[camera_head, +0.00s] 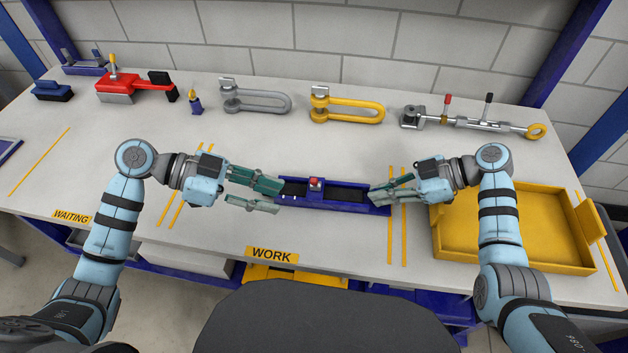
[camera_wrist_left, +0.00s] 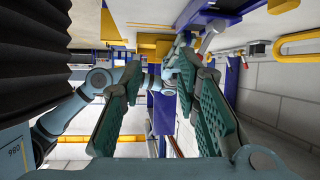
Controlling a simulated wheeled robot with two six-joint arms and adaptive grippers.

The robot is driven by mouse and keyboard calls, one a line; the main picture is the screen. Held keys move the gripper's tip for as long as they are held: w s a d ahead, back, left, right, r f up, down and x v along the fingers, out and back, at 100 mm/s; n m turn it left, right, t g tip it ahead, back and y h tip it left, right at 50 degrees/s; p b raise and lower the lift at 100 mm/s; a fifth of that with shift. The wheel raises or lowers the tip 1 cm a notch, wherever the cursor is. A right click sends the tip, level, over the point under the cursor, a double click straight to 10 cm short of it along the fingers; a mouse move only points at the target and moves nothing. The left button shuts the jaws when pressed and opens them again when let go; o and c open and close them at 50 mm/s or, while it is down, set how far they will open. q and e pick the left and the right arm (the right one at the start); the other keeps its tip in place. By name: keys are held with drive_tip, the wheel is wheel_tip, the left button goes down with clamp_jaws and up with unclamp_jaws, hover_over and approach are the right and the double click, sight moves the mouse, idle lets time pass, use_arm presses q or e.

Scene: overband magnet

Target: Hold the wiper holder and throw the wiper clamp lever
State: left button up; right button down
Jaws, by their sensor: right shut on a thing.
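The wiper holder (camera_head: 350,208), a long blue channel with a black strip inside, lies in the work area of the bench. A small lever with a red top (camera_head: 315,183) stands near its middle; I take it for the wiper clamp lever. My right gripper (camera_head: 378,191) is shut on the holder's right end, and its fingers partly cover that end. My left gripper (camera_head: 279,194) is open at the holder's left end, with fingers apart and nothing gripped.
A yellow tray (camera_head: 480,250) stands at the right. A yellow shackle (camera_head: 350,112), grey shackle (camera_head: 255,104), turnbuckle (camera_head: 470,122), red tool (camera_head: 130,88) and blue brush (camera_head: 52,92) line the back. The bench between this row and the holder is clear.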

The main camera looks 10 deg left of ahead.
sight(314, 186)
use_arm(q)
drive_tip(key=w+d+f+m, duration=0.1)
drive_tip(key=w+d, duration=0.1)
drive_tip(key=w+d+m+t+y, duration=0.1)
drive_tip(key=w+d+m, duration=0.1)
drive_tip(key=d, duration=0.1)
drive_tip(key=w+d+f+m+t, duration=0.1)
drive_tip(key=w+d, duration=0.1)
drive_tip(key=d, duration=0.1)
drive_tip(key=shift+w+f+m, duration=0.25)
drive_tip(key=shift+f+m, duration=0.1)
drive_tip(key=shift+m, duration=0.05)
clamp_jaws()
drive_tip(key=shift+y, duration=0.3)
idle(0.5)
